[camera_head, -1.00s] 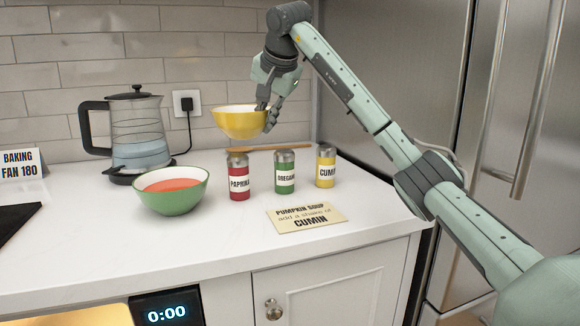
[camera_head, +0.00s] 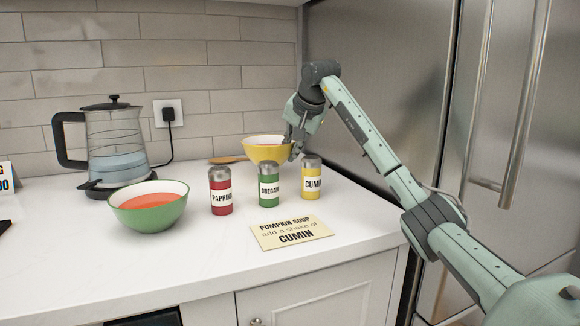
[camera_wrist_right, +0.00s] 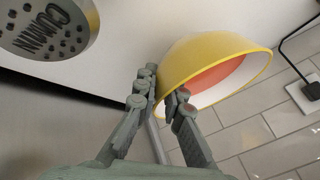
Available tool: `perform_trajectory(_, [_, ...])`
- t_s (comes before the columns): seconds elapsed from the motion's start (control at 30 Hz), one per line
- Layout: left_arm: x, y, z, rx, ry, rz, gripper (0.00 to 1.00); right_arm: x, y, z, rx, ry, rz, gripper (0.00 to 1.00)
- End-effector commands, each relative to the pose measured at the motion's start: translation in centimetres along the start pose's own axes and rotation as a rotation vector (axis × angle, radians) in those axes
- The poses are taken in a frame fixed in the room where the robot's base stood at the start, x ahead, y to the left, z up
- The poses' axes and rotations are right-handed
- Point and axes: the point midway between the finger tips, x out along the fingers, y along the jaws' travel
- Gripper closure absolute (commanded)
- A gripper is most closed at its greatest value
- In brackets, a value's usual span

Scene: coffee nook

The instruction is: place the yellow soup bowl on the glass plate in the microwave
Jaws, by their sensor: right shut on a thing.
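The yellow soup bowl (camera_head: 262,153) is at the back right of the counter, behind the oregano jar, with orange-red soup inside. My right gripper (camera_head: 293,142) is shut on its right rim. The right wrist view shows the yellow bowl (camera_wrist_right: 205,55) with its rim by the fingers of my right gripper (camera_wrist_right: 162,90). I cannot tell whether the bowl touches the counter. The microwave's inside and the glass plate are not in view. My left gripper is not in view.
A green bowl of red soup (camera_head: 148,206) stands at front left. Paprika (camera_head: 220,190), oregano (camera_head: 268,185) and cumin (camera_head: 312,178) jars stand before the yellow bowl. A note (camera_head: 291,229), kettle (camera_head: 118,150) and wooden spoon (camera_head: 228,160) are on the counter (camera_head: 180,265). A steel fridge (camera_head: 400,80) bounds the right.

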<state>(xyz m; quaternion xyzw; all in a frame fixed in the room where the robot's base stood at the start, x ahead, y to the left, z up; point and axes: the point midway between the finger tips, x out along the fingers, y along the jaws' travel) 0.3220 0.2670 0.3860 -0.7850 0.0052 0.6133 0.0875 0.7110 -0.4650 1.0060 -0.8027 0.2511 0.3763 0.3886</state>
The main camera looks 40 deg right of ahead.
Motion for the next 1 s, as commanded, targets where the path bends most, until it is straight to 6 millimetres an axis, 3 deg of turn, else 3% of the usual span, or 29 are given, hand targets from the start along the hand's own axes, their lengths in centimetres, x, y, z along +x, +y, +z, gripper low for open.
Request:
perform_trajectory(0.3, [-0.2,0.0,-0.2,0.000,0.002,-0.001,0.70,2.8,1.5,1.5,0.000,0.001,-0.005,1.00])
perform_trajectory(0.73, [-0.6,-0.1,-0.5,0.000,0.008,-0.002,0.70,3.2,1.8,1.6,0.000,0.004,-0.004,1.00])
perform_trajectory(0.77, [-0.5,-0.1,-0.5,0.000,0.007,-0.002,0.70,3.4,1.9,1.7,-0.001,0.000,0.000,0.89])
perform_trajectory(0.9, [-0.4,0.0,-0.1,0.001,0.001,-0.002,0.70,3.4,1.9,1.8,-0.001,0.000,0.000,0.71])
perform_trajectory(1.0, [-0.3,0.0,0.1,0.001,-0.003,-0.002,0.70,3.4,1.9,1.8,-0.001,-0.001,0.000,0.71])
